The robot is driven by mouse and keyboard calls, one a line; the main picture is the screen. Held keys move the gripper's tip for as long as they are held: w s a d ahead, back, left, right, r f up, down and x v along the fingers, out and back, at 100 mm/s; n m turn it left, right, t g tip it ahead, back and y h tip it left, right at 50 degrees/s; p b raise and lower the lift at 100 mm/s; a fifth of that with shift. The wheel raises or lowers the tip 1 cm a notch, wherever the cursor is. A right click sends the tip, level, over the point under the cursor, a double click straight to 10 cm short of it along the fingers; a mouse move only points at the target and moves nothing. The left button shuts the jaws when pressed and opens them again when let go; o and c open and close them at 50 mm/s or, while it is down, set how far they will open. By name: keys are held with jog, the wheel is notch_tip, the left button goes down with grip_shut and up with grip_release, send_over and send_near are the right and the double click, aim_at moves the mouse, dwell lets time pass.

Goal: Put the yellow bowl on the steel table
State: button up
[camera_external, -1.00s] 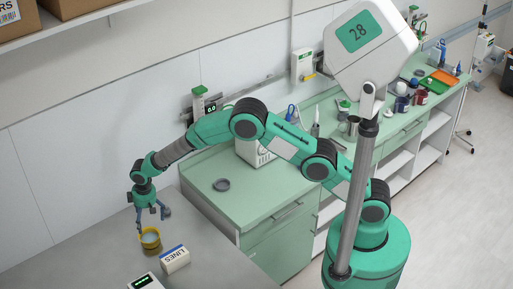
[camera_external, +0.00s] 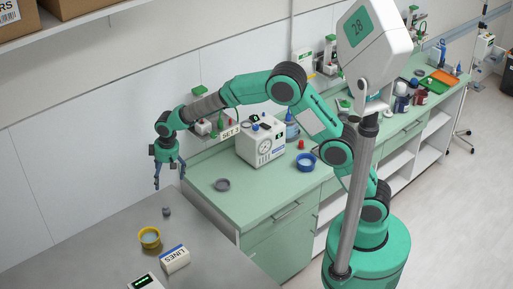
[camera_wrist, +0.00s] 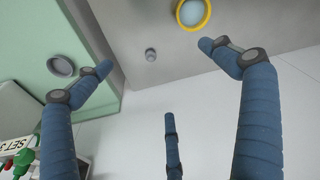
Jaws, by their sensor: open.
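The yellow bowl (camera_external: 149,238) stands upright on the grey steel table (camera_external: 90,250) in the external view. In the wrist view the bowl (camera_wrist: 194,13) is at the top edge, partly cut off, with a pale blue-grey inside. My gripper (camera_external: 165,183) is raised above the far edge of the steel table, up and to the right of the bowl and apart from it. In the wrist view its blue fingers (camera_wrist: 165,85) are spread wide with nothing between them.
A small grey object (camera_external: 166,211) stands behind the bowl. A white box marked LINES (camera_external: 174,259) and a device with a display (camera_external: 146,282) stand in front. The green counter (camera_external: 250,195) to the right holds a grey ring-shaped dish (camera_external: 222,185), a blue bowl (camera_external: 306,162) and a white machine (camera_external: 260,140).

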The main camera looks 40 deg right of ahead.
jog(key=s+d+r+m+t, duration=0.1)
jog(key=s+d+r, duration=0.3)
jog(key=d+r, duration=0.4)
jog(key=s+d+r+m, duration=0.1)
jog(key=s+d+r, duration=0.5)
jog(key=d, duration=0.4)
jog(key=s+d+r+m+t, duration=0.1)
jog(key=s+d+r, duration=0.2)
jog(key=d+r, duration=0.6)
jog(key=s+d+m, duration=0.1)
jog(key=s+d, duration=0.5)
jog(key=s, duration=0.3)
jog(key=s+d+m+t, duration=0.1)
jog(key=s+d, duration=0.5)
jog(key=s, duration=0.3)
jog(key=s+d, duration=0.6)
jog(key=s, duration=0.4)
jog(key=shift+d+m+t+h, duration=0.25)
jog(key=shift+m+t+h, duration=0.15)
jog(key=shift+w, duration=0.1)
notch_tip(320, 180, down, 7)
jog(key=b, duration=0.6)
jog(key=shift+r+b, duration=0.2)
jog(key=shift+b, duration=0.15)
